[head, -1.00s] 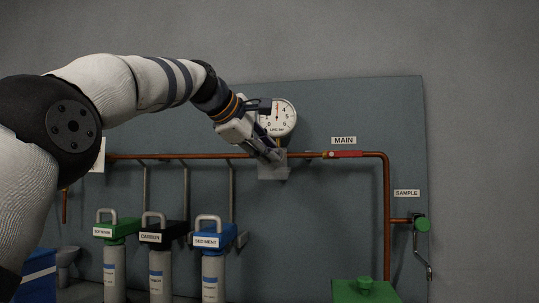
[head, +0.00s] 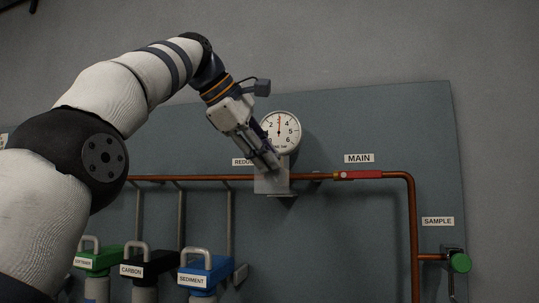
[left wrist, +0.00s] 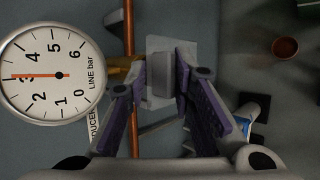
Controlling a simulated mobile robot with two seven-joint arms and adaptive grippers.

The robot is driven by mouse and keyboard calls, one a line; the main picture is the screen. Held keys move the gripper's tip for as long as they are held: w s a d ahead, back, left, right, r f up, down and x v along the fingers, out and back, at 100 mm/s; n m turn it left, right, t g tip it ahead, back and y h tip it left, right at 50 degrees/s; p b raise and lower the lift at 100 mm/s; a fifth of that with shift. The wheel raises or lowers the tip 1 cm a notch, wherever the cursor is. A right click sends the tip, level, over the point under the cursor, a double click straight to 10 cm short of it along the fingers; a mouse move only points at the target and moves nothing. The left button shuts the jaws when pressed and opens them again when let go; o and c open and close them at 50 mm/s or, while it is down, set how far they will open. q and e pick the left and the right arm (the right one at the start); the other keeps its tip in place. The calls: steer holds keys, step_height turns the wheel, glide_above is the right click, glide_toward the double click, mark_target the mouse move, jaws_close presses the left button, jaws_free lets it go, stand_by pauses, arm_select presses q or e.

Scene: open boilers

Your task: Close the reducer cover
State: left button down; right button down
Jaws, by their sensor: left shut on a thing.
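The reducer cover (head: 268,185) is a pale grey plate in front of the copper pipe, under the round gauge (head: 281,132). In the left wrist view the cover (left wrist: 187,45) lies beyond my fingertips, with a small grey block (left wrist: 160,78) between them. My left gripper (head: 273,165) reaches down from the upper left to the cover and is shut on this block, which looks like its grip. The fingers hide part of the cover and of the reducer label (head: 242,162). I cannot tell the cover's exact angle. My right gripper is out of view.
The copper pipe (head: 215,178) runs across the panel, with a red-handled MAIN valve (head: 361,174) to the right. A green SAMPLE valve (head: 459,262) is lower right. Several filter housings, including the blue sediment one (head: 198,273), stand lower left.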

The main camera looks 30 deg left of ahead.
arm_select(q)
steer(key=shift+r, duration=0.45)
steer(key=c, duration=1.8)
jaws_free()
steer(key=o, duration=0.3)
steer(key=shift+w, duration=0.1)
steer(key=shift+o, duration=0.2)
steer(key=shift+f, duration=0.1)
steer(key=shift+w+f, duration=0.15)
